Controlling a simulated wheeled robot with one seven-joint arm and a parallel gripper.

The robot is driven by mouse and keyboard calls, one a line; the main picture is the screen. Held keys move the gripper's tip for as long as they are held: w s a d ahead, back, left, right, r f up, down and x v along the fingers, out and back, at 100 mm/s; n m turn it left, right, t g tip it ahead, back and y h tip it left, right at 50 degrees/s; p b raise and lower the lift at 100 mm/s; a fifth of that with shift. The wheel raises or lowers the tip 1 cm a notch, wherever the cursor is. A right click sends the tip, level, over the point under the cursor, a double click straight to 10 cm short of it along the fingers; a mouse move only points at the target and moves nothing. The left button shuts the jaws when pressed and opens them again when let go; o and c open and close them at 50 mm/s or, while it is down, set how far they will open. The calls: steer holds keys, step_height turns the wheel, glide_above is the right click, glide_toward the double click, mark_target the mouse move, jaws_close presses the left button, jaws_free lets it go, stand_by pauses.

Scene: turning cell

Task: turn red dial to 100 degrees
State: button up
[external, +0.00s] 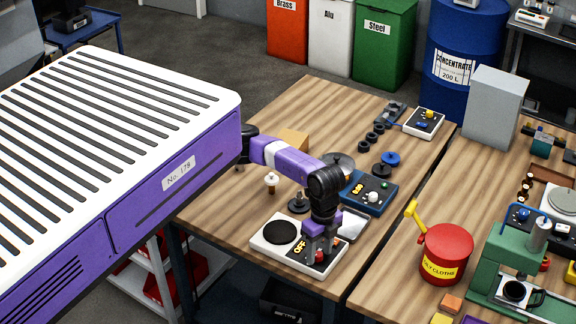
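A white box (268,259) with a round black plate (280,232) and an "OFF" label (300,247) lies near the front edge of the wooden bench. A small red dial (322,259) shows on the dark panel at the right end of the box. My gripper (321,253) points down over this panel, with its grey fingers around the red dial. The fingers hide part of the dial, its mark and the scale. I cannot tell whether the fingers touch the dial, nor its angle.
Behind my gripper are a blue box (378,195) with knobs, a dark round lid (338,165) and a dark stand (299,202). A white-topped small figure (271,182) stands to the left. A red oily-cloths can (446,254) is on the right bench.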

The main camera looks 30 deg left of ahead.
jaws_close()
steer(key=shift+r+m+p, duration=0.1)
steer(key=shift+m+p, duration=0.2)
steer(key=shift+m, duration=0.1)
steer(key=m+p, duration=0.1)
steer(key=m, duration=0.2)
steer(key=shift+s, duration=0.1)
steer(key=m+p, duration=0.1)
steer(key=m, duration=1.2)
steer(key=shift+a+m+t, duration=0.15)
steer(key=shift+m+t, duration=0.15)
steer(key=shift+m, duration=0.1)
